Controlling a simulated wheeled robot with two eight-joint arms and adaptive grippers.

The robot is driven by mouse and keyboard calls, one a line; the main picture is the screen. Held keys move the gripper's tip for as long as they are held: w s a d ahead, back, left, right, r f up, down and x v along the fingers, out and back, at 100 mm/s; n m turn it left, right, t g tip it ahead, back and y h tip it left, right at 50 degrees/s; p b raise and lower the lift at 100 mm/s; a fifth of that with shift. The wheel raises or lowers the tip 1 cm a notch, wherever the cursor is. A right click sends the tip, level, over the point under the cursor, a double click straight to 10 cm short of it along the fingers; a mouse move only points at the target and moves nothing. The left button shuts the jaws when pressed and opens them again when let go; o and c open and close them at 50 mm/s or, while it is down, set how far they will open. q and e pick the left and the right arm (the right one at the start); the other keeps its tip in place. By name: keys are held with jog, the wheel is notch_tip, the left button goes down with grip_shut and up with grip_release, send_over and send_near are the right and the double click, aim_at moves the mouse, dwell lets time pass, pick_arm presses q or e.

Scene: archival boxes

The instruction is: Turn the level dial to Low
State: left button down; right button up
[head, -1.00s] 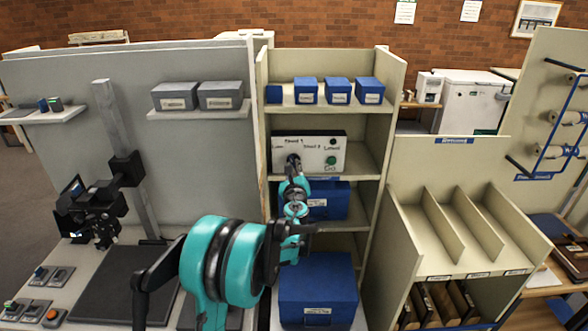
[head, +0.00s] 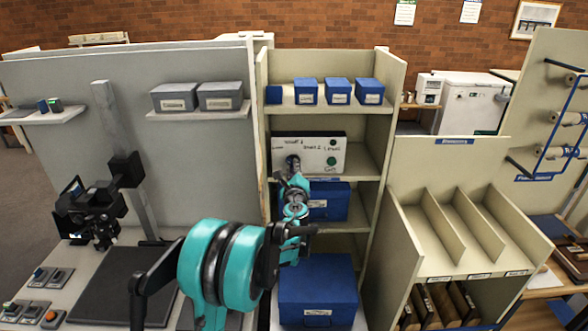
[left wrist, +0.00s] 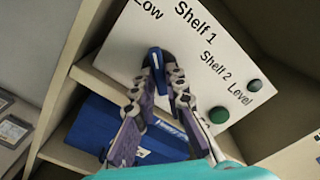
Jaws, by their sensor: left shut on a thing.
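The white control panel (head: 312,148) stands on the middle shelf of the beige rack. In the left wrist view the panel (left wrist: 195,30) carries the labels Low, Shelf 1, Shelf 2 and Level. The level dial has a blue pointer knob (left wrist: 155,60). My left gripper (left wrist: 160,75) is shut on this knob, with a finger on each side. The knob stands roughly upright in that picture, between the Low and Shelf 1 labels; its exact setting is hard to tell. In the head view my left gripper (head: 293,168) hides much of the dial. My right gripper is not in view.
A green button (head: 331,161) and a dark round part (head: 333,141) sit on the panel's right. A blue box (head: 328,200) stands on the shelf below, close under my gripper. Small blue boxes (head: 338,91) line the shelf above. The rack's side wall (head: 383,130) is to the right.

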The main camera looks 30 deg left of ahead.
pick_arm(q)
jog(key=c, duration=1.6)
grip_release()
jog(key=shift+o, duration=0.2)
jog(key=shift+s, duration=0.1)
jog(key=v, duration=1.2)
jog(key=s+d+f+n+g+h, duration=0.4)
jog(key=s+d+f+n, duration=0.2)
jog(key=s+d+n, duration=0.3)
jog(key=s+d+f+n+g+h+b, duration=0.1)
jog(key=s+d+f+n+g+h, duration=0.3)
jog(key=s+d+n, duration=0.6)
jog(key=s+d+f+h, duration=0.1)
jog(key=s, duration=0.7)
jog(key=shift+s+d+f+n+h, duration=0.3)
jog(key=shift+s+f, duration=0.05)
